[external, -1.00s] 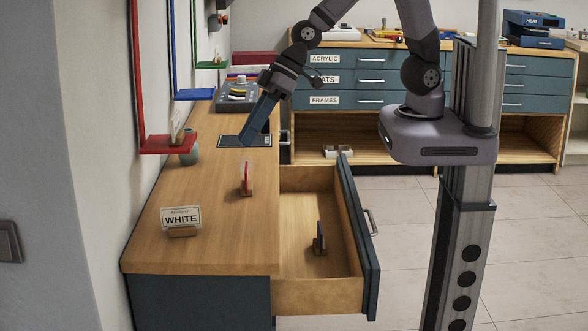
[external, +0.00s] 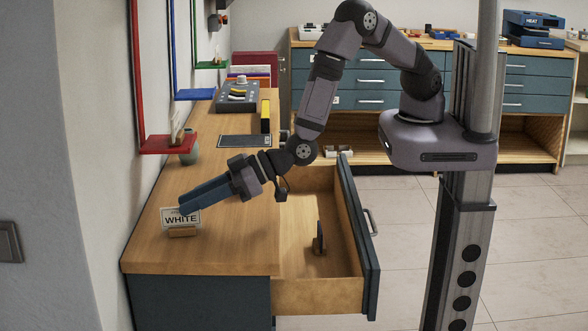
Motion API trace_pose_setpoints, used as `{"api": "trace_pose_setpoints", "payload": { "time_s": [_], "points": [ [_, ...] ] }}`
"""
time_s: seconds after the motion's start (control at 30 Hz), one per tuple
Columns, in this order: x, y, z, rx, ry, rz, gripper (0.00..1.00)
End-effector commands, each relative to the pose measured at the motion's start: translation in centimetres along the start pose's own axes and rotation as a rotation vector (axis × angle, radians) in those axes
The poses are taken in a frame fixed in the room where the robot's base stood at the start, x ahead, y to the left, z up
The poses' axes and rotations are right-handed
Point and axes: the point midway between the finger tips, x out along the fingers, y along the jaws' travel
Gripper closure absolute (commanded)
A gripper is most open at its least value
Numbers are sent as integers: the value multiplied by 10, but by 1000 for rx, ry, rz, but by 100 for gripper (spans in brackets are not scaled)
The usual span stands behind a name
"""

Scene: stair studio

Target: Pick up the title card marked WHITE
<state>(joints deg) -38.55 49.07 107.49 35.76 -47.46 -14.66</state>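The WHITE title card (external: 181,220) stands upright in a small wooden holder (external: 182,232) near the front of the wooden counter. Its printed face is towards the camera. My gripper (external: 186,207) reaches down from the right, with its long blue fingers at the card's top edge. The fingertips overlap the top of the card in the picture. Whether they touch it, and how far apart the fingers are, I cannot tell. A dark card (external: 318,240) stands in a holder inside the open drawer.
The open drawer (external: 346,286) juts out right of the counter (external: 150,252). A red shelf (external: 167,146) and blue shelf (external: 194,95) line the left wall. A yellow-edged block (external: 265,115), dark mat (external: 244,141) and grey tray (external: 228,103) are farther back. The counter's front is mostly clear.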

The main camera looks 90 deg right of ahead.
Motion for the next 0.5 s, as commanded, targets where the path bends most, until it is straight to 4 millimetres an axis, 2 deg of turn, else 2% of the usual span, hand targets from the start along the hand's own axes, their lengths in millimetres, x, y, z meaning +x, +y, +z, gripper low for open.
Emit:
{"api": "trace_pose_setpoints", "payload": {
  "time_s": [0.13, 0.33, 0.5],
  "points": [
    [4, 0, 9, 2, 0, 0, 73],
    [7, 0, 8, 2, 1, 0, 73],
    [18, 1, 8, 2, 0, 1, 73]
  ]
}}
